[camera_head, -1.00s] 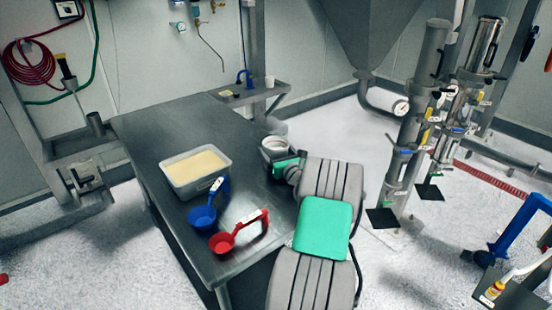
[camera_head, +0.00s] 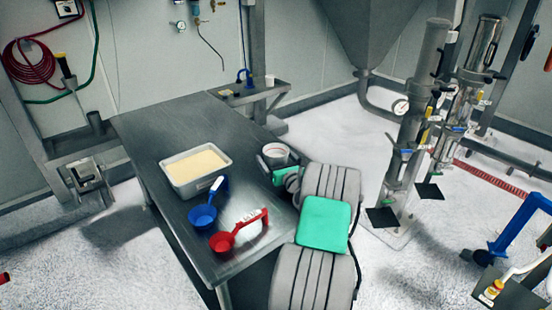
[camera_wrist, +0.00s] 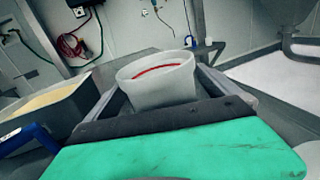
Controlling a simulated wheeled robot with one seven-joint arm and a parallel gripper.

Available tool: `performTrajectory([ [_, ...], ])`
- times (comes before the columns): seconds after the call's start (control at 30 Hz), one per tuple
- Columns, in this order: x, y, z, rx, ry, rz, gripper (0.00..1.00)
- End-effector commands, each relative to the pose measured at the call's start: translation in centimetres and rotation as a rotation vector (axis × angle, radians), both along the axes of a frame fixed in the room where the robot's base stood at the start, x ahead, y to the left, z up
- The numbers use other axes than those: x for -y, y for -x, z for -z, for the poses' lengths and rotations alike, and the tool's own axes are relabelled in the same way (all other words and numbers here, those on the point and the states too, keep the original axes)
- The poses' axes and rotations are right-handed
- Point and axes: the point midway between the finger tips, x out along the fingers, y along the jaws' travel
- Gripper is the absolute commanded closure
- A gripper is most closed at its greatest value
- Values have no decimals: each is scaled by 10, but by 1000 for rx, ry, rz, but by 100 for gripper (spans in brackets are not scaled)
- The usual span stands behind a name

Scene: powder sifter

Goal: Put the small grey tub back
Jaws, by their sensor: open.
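The small grey tub (camera_head: 275,155) is a round, pale, open-topped cup near the right edge of the steel table. In the wrist view the tub (camera_wrist: 157,88) stands nearly upright, with a red line inside its rim. My gripper (camera_head: 278,164) is at the tub, with its green body on the near side.
The steel table (camera_head: 150,128) holds a rectangular container (camera_head: 183,188) of pale powder, a blue scoop (camera_head: 203,216) and a red scoop (camera_head: 223,241) left of my arm. A small shelf (camera_head: 262,93) stands behind. The table's far left is clear.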

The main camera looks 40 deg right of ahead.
Motion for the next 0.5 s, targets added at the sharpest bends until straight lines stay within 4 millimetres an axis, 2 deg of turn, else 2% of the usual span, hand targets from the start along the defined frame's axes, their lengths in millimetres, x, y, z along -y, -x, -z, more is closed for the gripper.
performTrajectory([
  [0.07,0,0,-6,1,1,0,0],
  [0.17,-4,13,-1,-1,-3,2,0],
  [0.5,-34,91,-1,1,-2,3,0],
])
